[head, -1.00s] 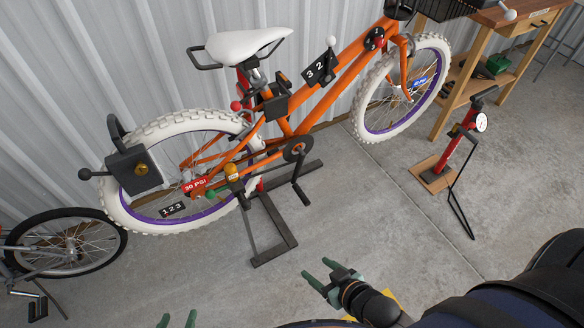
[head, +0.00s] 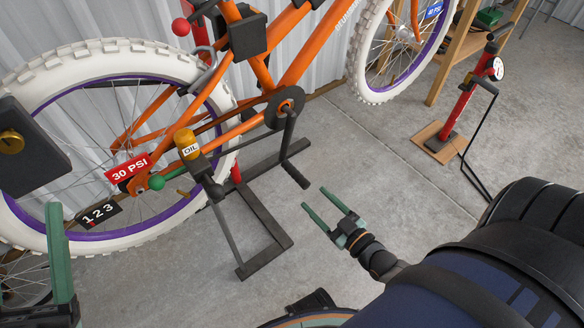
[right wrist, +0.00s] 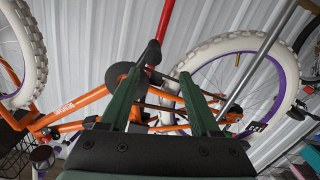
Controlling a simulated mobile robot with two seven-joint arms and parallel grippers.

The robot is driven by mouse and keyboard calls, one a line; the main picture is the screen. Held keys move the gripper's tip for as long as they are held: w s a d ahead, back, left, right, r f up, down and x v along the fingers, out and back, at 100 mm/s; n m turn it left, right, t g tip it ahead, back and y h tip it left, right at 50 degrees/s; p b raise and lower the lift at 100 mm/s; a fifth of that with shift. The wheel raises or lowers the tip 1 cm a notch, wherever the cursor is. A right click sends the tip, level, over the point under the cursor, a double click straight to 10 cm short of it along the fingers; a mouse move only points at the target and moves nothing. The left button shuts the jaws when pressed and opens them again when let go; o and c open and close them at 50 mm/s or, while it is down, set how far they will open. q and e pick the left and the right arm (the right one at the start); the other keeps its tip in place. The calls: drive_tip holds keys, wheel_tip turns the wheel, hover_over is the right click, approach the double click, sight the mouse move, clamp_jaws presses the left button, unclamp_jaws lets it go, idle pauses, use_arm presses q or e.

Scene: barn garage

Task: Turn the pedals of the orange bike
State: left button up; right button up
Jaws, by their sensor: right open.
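The orange bike (head: 310,45) stands on a dark metal floor stand (head: 262,222) against the wall. Its black crank arm (head: 287,135) points down from the chainring (head: 285,105), with a black pedal (head: 296,176) at the lower end. My right gripper (head: 315,198) is open and empty, just right of and below the pedal in the head view, apart from it. In the right wrist view, the crank and pedal (right wrist: 150,55) show beyond the spread fingers (right wrist: 162,85). My left gripper (head: 58,235) is partly cut off at the lower left; only one finger shows clearly, before the rear wheel.
A red floor pump (head: 465,105) stands on the right near a wooden bench (head: 450,60). The concrete floor (head: 370,150) between stand and pump is clear.

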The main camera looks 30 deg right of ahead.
sight(292, 171)
use_arm(q)
drive_tip(key=f+b, duration=0.1)
drive_tip(key=s+f+m+h+b, duration=0.1)
drive_tip(key=b, duration=0.1)
drive_tip(key=f+h+b, duration=0.1)
drive_tip(key=f, duration=0.1)
drive_tip(key=shift+s+d+m+b, duration=0.2)
drive_tip(key=shift+d+m+b, duration=0.1)
drive_tip(key=shift+d+b, duration=0.1)
use_arm(e)
drive_tip(key=shift+t, duration=0.3)
drive_tip(key=w, duration=0.8)
drive_tip(key=w+f, duration=0.1)
drive_tip(key=w, duration=0.3)
drive_tip(key=shift+w+d, duration=0.1)
drive_tip(key=shift+w, duration=0.3)
use_arm(q)
drive_tip(key=shift+g, duration=0.3)
use_arm(e)
clamp_jaws()
use_arm(q)
drive_tip(key=shift+a, duration=0.1)
